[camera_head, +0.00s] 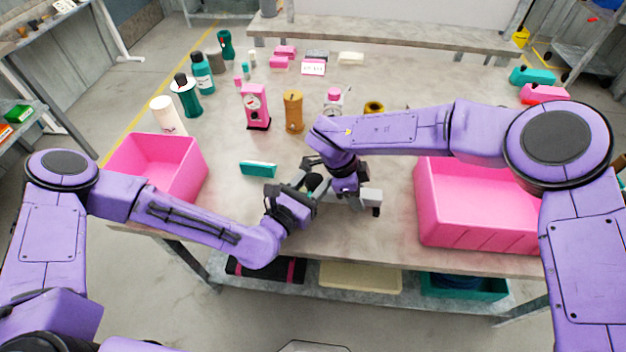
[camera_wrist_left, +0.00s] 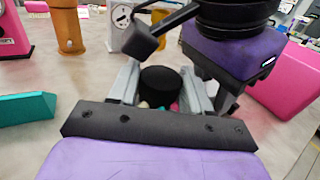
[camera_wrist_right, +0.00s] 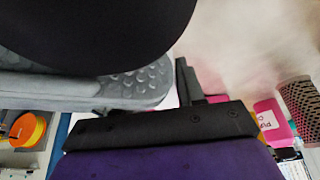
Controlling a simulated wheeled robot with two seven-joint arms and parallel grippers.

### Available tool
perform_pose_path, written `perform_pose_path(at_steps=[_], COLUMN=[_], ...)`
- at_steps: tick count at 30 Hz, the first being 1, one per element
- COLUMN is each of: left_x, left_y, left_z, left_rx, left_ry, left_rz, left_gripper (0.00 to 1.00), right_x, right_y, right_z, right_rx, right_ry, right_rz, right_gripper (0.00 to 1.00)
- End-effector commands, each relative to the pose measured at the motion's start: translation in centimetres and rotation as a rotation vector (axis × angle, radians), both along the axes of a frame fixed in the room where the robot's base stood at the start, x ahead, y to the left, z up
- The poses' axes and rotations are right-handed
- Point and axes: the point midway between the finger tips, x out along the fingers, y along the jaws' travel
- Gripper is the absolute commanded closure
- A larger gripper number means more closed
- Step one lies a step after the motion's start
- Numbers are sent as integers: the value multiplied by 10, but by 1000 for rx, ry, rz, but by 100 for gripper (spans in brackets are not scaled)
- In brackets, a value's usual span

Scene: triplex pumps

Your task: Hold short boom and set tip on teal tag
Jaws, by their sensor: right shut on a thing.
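A flat teal block (camera_head: 258,169) lies on the table, left of my grippers; it also shows at the left of the left wrist view (camera_wrist_left: 25,107). My left gripper (camera_head: 308,183) has its fingers apart, with a black round-topped thing (camera_wrist_left: 160,80) between them; I cannot tell whether they touch it. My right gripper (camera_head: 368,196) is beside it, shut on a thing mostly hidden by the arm. In the right wrist view a large black rounded shape (camera_wrist_right: 95,30) fills the upper left, over a grey bumpy finger pad. I cannot make out a boom or its tip.
Pink bins stand at the left (camera_head: 160,165) and right (camera_head: 470,205). Behind my grippers stand a pink pump (camera_head: 256,107), an orange-brown cylinder (camera_head: 293,111) and a pink-and-white device (camera_head: 334,100). Bottles stand at the back left. The table's front middle is mostly clear.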

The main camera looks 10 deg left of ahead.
Motion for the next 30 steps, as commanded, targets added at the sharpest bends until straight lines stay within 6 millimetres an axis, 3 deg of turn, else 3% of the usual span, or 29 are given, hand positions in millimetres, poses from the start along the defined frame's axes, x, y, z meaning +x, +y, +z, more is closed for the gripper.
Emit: perform_pose_path(at_steps=[12, 23, 24, 25, 30], left_x=[0, 0, 0, 0, 0], left_y=[-1, 0, -1, -1, -1], left_z=[0, 0, 0, 0, 0], left_rx=[-1, 1, 1, 1, 1], left_ry=[-2, 1, 1, 1, 1], left_rz=[228, 251, 251, 251, 250], left_gripper=[82, 82, 39, 31, 31], right_x=[0, 0, 0, 0, 0], right_y=[0, 0, 0, 0, 0], right_z=[0, 0, 0, 0, 0], right_rx=[0, -1, -1, -1, 0], right_ry=[0, 0, 0, 0, 0], right_rz=[-1, -1, -1, -1, -1], right_gripper=[100, 100, 100, 100, 100])
